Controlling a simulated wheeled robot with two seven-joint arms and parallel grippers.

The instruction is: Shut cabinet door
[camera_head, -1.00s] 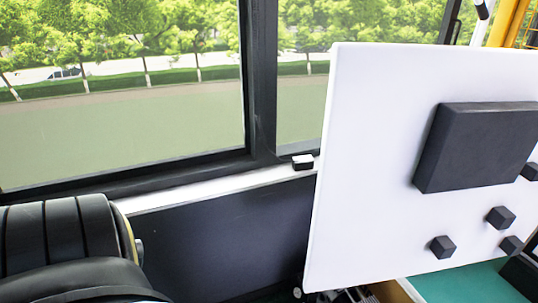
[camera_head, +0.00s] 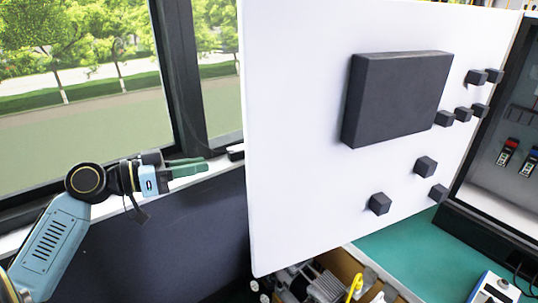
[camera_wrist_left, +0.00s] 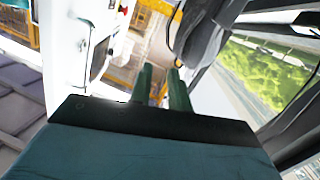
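The cabinet door (camera_head: 300,170) is a large white panel with a dark rectangular box and several small dark knobs on its face. It stands wide open, its right edge by the open cabinet (camera_head: 462,222), whose dark frame and grey inside show at right. My left gripper (camera_head: 207,166) is left of the door's free left edge, by the window sill, pointing right toward it. No contact with the door is clear. Its two green fingers also show in the left wrist view (camera_wrist_left: 161,75), with a narrow gap and nothing between them. My right gripper is out of view.
A dark wall (camera_head: 190,235) and window run behind the arm. Below the door are a green work surface (camera_head: 415,250), metal parts (camera_head: 308,284) and a small blue-and-white device (camera_head: 495,292). A small dark block (camera_head: 236,152) sits on the sill near the door edge.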

